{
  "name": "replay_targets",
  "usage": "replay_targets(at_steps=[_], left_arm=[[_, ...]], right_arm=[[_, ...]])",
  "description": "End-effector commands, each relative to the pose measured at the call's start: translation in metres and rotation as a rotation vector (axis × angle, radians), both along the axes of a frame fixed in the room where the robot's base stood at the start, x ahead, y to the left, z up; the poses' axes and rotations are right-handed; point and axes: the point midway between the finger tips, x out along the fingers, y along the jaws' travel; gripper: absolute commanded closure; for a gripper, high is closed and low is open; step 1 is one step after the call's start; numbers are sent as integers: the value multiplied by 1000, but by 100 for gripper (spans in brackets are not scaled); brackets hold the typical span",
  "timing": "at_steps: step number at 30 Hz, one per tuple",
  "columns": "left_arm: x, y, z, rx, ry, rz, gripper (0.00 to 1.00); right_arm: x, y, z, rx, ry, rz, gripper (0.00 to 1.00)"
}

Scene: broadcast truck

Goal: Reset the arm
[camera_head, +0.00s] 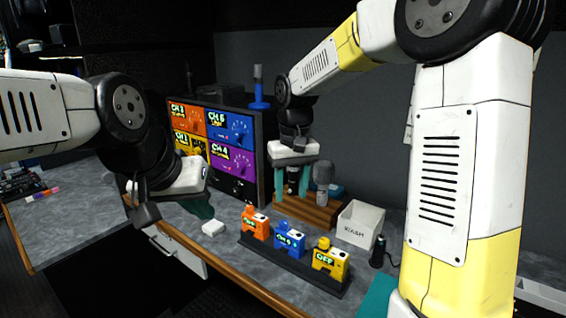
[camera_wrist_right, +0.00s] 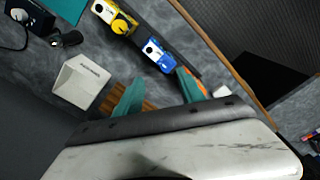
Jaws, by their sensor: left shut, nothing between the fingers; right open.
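My right arm reaches in from the right in the head view. My left arm comes in from the left. Its gripper (camera_head: 203,209) hangs low over the desk's front edge, left of the colored boxes, teal fingertips together and empty. The left gripper is partly hidden by its own wrist.
Orange (camera_head: 255,222), blue (camera_head: 289,240) and yellow (camera_head: 330,260) boxes stand in a dark rack. A white bin (camera_head: 359,226) is behind them. A monitor (camera_head: 265,150) stands behind the left gripper. A small white block (camera_head: 213,228) lies on the desk.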

Motion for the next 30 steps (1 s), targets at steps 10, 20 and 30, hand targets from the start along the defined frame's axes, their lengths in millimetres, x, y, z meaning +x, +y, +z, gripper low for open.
replay_targets(at_steps=[10, 20, 30], left_arm=[[0, 0, 0, 0, 0, 0, 100], [0, 0, 0, 0, 0, 0, 100], [0, 0, 0, 0, 0, 0, 100]], right_arm=[[-76, -71, 60, 122, -195, -119, 54], [-153, -112, 72, 213, -387, -226, 54], [-182, -121, 66, 245, -467, -266, 54]])
